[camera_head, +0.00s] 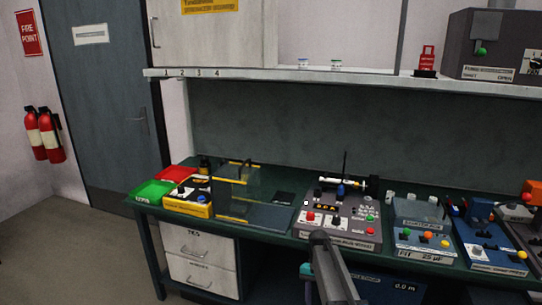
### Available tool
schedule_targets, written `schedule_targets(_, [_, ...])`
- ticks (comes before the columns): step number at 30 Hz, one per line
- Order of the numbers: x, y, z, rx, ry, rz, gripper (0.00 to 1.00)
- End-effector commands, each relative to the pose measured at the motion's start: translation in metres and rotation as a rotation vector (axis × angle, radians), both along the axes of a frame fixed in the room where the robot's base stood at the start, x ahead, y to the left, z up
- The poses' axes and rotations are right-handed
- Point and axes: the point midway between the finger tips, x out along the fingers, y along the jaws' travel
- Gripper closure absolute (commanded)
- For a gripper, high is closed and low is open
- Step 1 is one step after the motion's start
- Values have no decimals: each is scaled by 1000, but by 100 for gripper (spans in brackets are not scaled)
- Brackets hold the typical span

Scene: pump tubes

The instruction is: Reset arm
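A grey link of my arm (335,272) rises from the bottom edge, right of the middle, in front of the bench. Its rounded upper end overlaps the front of a grey control unit (345,236). I cannot make out my gripper or its fingers in this view. No object is visibly held. The grey unit has red, white and green buttons and a lit display.
The green bench (265,232) carries a green tray (152,190), a red tray (176,173), a yellow unit (187,203), a clear-walled stand (238,190) and several units at right. A shelf (350,79) spans above. Open floor (70,255) lies at left.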

Motion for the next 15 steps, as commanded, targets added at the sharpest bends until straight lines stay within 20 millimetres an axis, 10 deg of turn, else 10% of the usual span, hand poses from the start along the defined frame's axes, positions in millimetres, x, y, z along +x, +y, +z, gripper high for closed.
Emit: schedule_targets(15, [-137,0,-120,30,135,59,54])
